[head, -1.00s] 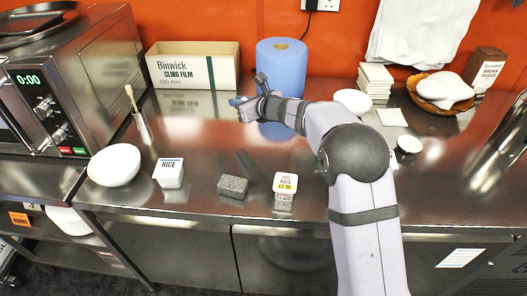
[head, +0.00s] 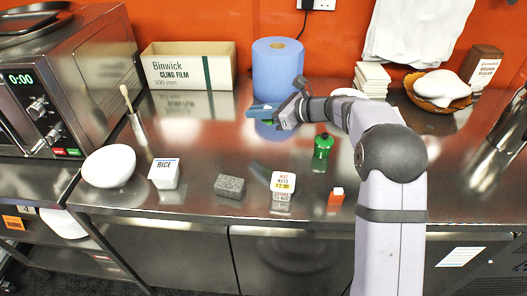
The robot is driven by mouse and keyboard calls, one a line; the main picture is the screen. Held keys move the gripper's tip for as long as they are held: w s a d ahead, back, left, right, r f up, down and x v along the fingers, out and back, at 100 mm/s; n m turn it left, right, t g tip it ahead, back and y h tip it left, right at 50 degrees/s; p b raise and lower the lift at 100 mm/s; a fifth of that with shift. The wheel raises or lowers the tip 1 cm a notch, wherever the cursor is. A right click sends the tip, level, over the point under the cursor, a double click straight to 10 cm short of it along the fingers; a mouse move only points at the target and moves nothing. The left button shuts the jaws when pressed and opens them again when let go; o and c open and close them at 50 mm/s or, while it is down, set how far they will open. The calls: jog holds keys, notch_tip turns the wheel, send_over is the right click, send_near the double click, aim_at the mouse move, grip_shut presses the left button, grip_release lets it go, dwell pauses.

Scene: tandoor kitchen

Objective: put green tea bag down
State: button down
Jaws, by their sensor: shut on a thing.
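My gripper (head: 270,112) is above the steel counter, in front of the blue paper roll. It is shut on a small blue-green thing, which I take to be the green tea bag (head: 261,110). The jaws hide part of it, and its outline is too small to make out well. Its reflection shows on the counter below, so it looks held above the surface.
The steel counter (head: 215,145) is clear left of my gripper. The blue roll (head: 278,65) and cling film box (head: 188,68) stand behind. A rice tub (head: 164,174), grey block (head: 229,186), labelled tub (head: 283,184), red item (head: 336,200) and green canister (head: 322,146) stand nearer.

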aim_at(253, 148)
jog(key=shift+n+g, duration=0.4)
jog(key=shift+g, duration=0.1)
jog(key=shift+s+a+f+p, duration=0.25)
jog(key=shift+s+f, duration=0.1)
jog(key=shift+f, duration=1.25)
jog(key=shift+s+a+f+p, duration=0.2)
jog(key=shift+s+f+p, duration=0.15)
jog(key=shift+f, duration=1.25)
jog(key=shift+s+a+f+p, duration=0.2)
jog(key=shift+s+f, duration=0.2)
jog(key=shift+f, duration=1.2)
jog(key=shift+f+b, duration=0.25)
jog(key=shift+b, duration=0.1)
jog(key=c, duration=1.8)
grip_release()
jog(key=shift+r+p, duration=0.2)
jog(key=shift+p, duration=0.1)
jog(key=b+v, duration=0.1)
jog(key=v, duration=0.5)
jog(key=b+v, duration=0.1)
jog(key=v, duration=0.5)
jog(key=shift+d+f, duration=0.1)
jog(key=shift+f, duration=0.15)
